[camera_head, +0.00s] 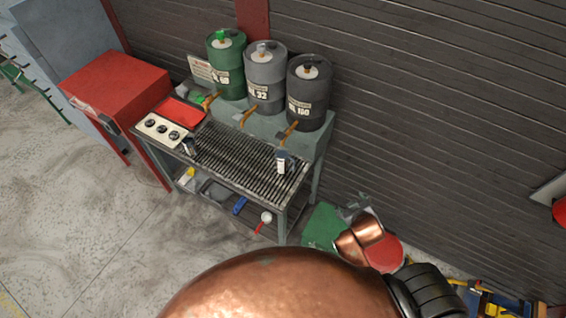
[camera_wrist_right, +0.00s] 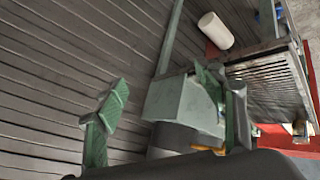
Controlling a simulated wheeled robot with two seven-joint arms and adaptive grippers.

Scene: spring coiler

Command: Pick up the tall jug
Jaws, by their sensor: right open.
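In the head view, a small dark container with a white label (camera_head: 283,162) stands on the right part of the grated bench top (camera_head: 238,163). Another small dark one (camera_head: 188,147) stands near its left front edge. I cannot tell which of them is the tall jug. My right gripper (camera_head: 361,208) is beside the bench's right end, apart from both containers. In the right wrist view its green-padded fingers (camera_wrist_right: 170,110) are spread with nothing held between them. My left gripper is not in view.
Green, grey and black drums (camera_head: 309,95) with taps line the back of the bench. A red cabinet (camera_head: 115,85) stands to the left. Blue and white items (camera_head: 240,205) lie on the lower shelf. A green container (camera_head: 323,228) and a red one (camera_head: 386,254) are right of the bench.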

